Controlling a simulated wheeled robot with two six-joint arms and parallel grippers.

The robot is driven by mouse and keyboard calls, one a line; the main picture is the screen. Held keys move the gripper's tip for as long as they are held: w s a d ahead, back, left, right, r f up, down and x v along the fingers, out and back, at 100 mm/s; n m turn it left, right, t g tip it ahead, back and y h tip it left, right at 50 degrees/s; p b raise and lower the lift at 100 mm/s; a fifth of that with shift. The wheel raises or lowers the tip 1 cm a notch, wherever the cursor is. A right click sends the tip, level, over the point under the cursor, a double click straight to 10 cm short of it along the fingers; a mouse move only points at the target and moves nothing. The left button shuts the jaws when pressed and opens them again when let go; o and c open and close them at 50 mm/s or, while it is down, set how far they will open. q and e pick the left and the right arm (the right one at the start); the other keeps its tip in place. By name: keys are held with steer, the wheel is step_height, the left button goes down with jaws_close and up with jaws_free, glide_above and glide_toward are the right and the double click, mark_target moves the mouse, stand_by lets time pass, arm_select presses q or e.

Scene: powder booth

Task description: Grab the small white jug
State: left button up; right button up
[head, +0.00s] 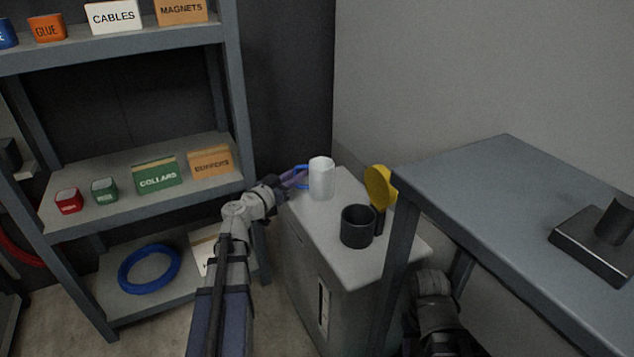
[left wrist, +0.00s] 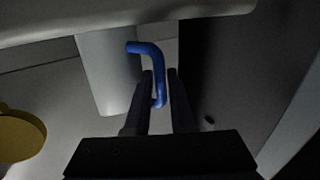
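The small white jug (head: 321,179) stands upright on the light cabinet top, with its blue handle (head: 301,178) facing left. In the left wrist view the jug's white body (left wrist: 105,75) is left of centre, with the blue handle (left wrist: 158,72) hanging down from it. My left gripper (head: 293,181) reaches the handle from the left. In the left wrist view my left gripper (left wrist: 160,80) has its two dark fingers slightly apart, with the lower handle between them. A narrow gap shows beside the handle, so it looks open around it. My right gripper does not show.
A dark cup (head: 358,228) and a yellow round object (head: 380,186) stand on the cabinet (head: 345,262), right of the jug. A grey table (head: 500,190) stands close on the right. Shelves (head: 130,215) with boxes are on the left.

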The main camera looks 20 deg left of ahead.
arm_select(q)
steer(key=x, duration=0.2)
steer(key=shift+w, duration=0.35)
steer(key=shift+c, duration=0.2)
jaws_close()
stand_by(0.9)
